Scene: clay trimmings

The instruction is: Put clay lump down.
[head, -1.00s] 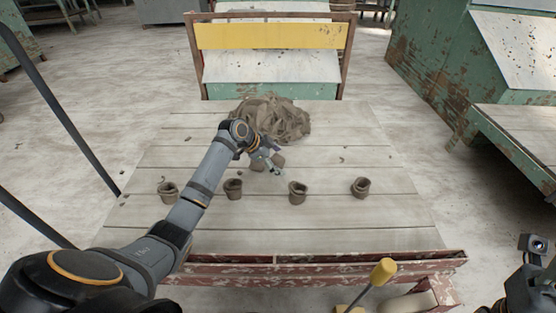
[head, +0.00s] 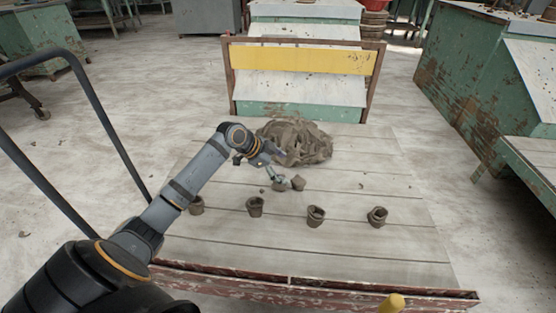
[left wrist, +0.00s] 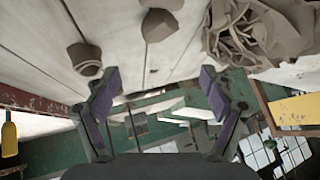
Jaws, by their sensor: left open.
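Two small brown clay lumps, one (head: 298,183) and another beside it (head: 279,185), lie on the plank table in front of the clay pile (head: 300,142). My left gripper (head: 276,172) is just above and behind the left lump, overlapping it in the head view. In the left wrist view my left gripper (left wrist: 158,92) has its fingers wide apart with nothing between them. A lump (left wrist: 158,24) lies beyond the fingertips, with another partly cut off at the top edge. The pile (left wrist: 250,35) shows at upper right. My right gripper is out of view.
Several small clay pots stand in a row nearer me, such as one (head: 256,206), one (head: 316,215) and one (head: 377,216); the leftmost is partly behind my arm. The table's red front edge (head: 330,291) is close. A yellow-barred rack (head: 300,59) stands behind.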

